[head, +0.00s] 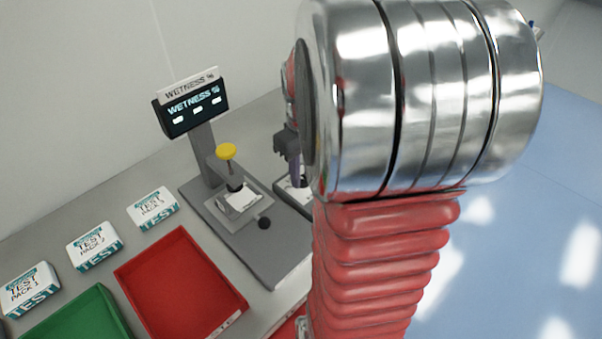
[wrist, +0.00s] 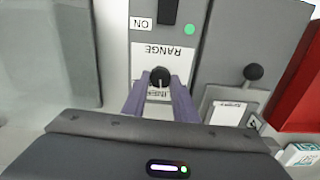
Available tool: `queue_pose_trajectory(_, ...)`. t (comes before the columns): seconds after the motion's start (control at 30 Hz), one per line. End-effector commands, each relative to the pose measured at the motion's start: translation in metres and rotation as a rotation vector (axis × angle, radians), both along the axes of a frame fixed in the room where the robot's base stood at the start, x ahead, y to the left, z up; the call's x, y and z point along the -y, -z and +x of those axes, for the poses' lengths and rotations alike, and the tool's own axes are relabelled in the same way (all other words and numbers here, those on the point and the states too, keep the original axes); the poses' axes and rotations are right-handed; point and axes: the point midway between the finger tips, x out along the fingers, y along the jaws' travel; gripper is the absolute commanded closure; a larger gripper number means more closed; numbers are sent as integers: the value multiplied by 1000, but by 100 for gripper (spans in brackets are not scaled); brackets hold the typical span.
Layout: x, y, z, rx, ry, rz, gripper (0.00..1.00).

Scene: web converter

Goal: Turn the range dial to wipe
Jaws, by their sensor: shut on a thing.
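The range dial (wrist: 160,77) is a small black round knob below the upside-down RANGE label (wrist: 163,54) in the wrist view. A white label lies under the dial, and its lettering is partly covered and too small to read surely. A pale line on the knob runs toward my gripper. My gripper (wrist: 160,88) has its two purple fingers closed on the dial from either side. In the head view my gripper (head: 295,172) is mostly hidden behind my arm, and the dial is hidden there.
A green light (wrist: 189,29) and a black switch (wrist: 168,10) marked ON sit beyond the dial. The wetness meter (head: 194,108) has a yellow-topped plunger (head: 226,152). A red tray (head: 180,285), a green tray (head: 80,318) and test packs (head: 95,246) stand at left.

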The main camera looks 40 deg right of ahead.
Motion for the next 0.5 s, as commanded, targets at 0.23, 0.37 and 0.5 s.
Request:
queue_pose_trajectory(0.23,1,1,-1,-4,234,0,96)
queue_pose_trajectory(0.37,1,1,-2,-4,357,0,96)
queue_pose_trajectory(0.5,1,1,-2,-4,490,0,96)
